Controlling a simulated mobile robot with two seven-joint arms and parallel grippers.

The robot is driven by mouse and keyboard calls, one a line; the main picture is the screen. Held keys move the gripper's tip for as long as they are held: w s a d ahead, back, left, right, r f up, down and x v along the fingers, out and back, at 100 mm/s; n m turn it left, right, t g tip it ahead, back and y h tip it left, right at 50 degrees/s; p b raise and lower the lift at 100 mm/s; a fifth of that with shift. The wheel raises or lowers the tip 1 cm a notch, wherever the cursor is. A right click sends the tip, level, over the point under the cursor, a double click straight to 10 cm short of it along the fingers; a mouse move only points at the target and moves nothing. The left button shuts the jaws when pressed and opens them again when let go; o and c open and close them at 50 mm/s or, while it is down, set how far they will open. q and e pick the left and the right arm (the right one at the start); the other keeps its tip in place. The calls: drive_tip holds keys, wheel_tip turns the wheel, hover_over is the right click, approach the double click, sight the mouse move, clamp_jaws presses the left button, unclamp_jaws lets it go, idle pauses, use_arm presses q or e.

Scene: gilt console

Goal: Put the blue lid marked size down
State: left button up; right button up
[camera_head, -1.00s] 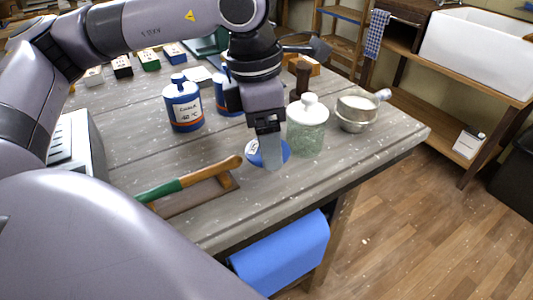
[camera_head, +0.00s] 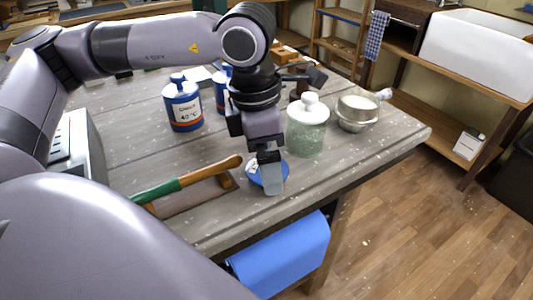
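The blue lid (camera_head: 284,170) is at the front part of the wooden table (camera_head: 330,172), with a pale label partly showing on it; the marking is too small to read. My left gripper (camera_head: 272,180) points down and is shut on the lid. One finger covers the middle of the lid. The lid is low over the tabletop, near the front edge; I cannot tell whether it touches the wood. My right gripper is not in view.
A green-handled tool (camera_head: 185,182) lies just left of the lid. A glass jar with white lid (camera_head: 307,128) and a metal pot (camera_head: 355,115) stand behind right. Blue canisters (camera_head: 183,105) stand behind left. A blue cloth (camera_head: 282,255) hangs below the front edge.

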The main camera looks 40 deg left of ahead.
sight(258, 169)
use_arm(q)
drive_tip(key=shift+r, duration=0.1)
wheel_tip(258, 169, up, 12)
drive_tip(key=s+a+p, duration=0.1)
idle(0.4)
idle(0.5)
